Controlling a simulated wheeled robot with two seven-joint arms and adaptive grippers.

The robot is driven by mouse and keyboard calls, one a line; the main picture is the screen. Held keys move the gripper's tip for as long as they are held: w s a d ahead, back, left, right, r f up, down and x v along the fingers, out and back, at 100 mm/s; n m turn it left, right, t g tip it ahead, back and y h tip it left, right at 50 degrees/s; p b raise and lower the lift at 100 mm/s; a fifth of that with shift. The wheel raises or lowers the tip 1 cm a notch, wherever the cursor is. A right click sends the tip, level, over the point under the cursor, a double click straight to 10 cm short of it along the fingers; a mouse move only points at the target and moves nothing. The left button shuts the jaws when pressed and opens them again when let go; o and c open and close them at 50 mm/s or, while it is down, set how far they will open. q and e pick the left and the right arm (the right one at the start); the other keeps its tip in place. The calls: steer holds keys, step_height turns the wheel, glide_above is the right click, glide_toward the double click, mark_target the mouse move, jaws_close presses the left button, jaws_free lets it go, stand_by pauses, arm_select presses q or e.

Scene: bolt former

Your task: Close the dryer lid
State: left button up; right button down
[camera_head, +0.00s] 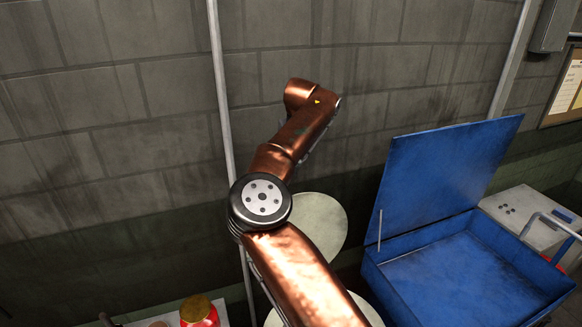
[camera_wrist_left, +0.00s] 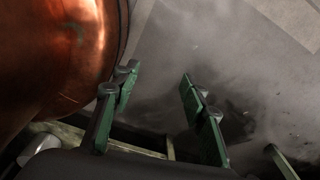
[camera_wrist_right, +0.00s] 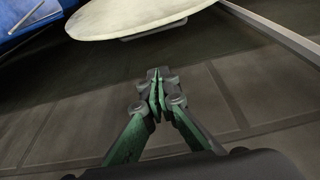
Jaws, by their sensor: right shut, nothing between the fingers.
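A pale round lid (camera_head: 322,228), seemingly the dryer lid, stands raised near the wall in the head view, partly behind my copper arm. Below it, a pale rounded top (camera_head: 368,310), seemingly the dryer's, is mostly hidden by that arm. In the right wrist view the pale lid (camera_wrist_right: 130,16) crosses the top, with a small bar under its edge. My right gripper (camera_wrist_right: 155,80) is shut and empty, apart from the lid in that picture. My left gripper (camera_wrist_left: 158,80) is open and empty in the left wrist view. Neither gripper shows in the head view.
A blue box (camera_head: 455,285) with its lid (camera_head: 445,180) raised stands right of the dryer. A thin pipe (camera_head: 222,100) runs down the block wall. A grey unit (camera_head: 530,215) stands at the right.

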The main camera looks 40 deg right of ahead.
step_height(320, 180, down, 6)
steer(key=s, duration=0.2)
steer(key=shift+s+a, duration=0.2)
steer(key=shift+a, duration=0.15)
steer(key=shift+s, duration=0.1)
